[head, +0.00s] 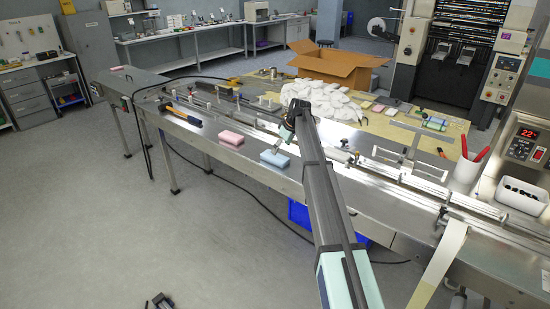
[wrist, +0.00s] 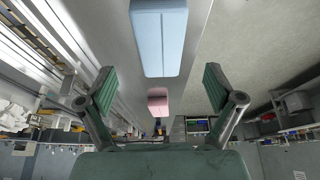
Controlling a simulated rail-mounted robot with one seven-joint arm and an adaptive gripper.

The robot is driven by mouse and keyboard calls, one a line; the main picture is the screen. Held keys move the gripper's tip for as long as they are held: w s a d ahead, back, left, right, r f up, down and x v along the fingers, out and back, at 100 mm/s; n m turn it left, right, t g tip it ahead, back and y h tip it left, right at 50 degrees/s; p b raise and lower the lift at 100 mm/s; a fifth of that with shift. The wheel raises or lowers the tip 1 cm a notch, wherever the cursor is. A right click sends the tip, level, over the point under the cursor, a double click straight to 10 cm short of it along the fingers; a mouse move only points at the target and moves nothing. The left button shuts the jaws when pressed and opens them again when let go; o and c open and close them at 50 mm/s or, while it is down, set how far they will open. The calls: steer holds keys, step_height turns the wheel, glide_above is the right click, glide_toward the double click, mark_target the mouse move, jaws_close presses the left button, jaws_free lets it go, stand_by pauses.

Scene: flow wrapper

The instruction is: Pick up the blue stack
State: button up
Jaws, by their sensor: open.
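The blue stack (head: 274,158) lies on the near edge strip of the steel machine table in the head view. In the wrist view the blue stack (wrist: 159,38) is at the top centre, ahead of the fingers and between their lines. My gripper (head: 284,142) is just above and beside the blue stack in the head view. In the wrist view my gripper (wrist: 160,88) has its two green-padded fingers spread wide with nothing between them. Whether a finger touches the stack cannot be told.
A pink stack (head: 230,137) lies to the left on the same strip, and shows beyond the blue one in the wrist view (wrist: 158,101). A yellow-and-black tool (head: 181,114) lies farther left. White crumpled wrapping (head: 325,98) and a cardboard box (head: 338,66) are behind.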

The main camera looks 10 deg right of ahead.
mark_target(275, 159)
steer(key=shift+w+a+p+x, duration=0.15)
steer(key=shift+p+x, duration=0.4)
steer(key=shift+x, duration=0.75)
steer(key=shift+w+a+p+x, duration=0.15)
steer(key=shift+p+x, duration=0.4)
steer(key=shift+x, duration=0.7)
steer(key=shift+w+a+f, duration=0.1)
steer(key=shift+f, duration=0.2)
steer(key=c, duration=1)
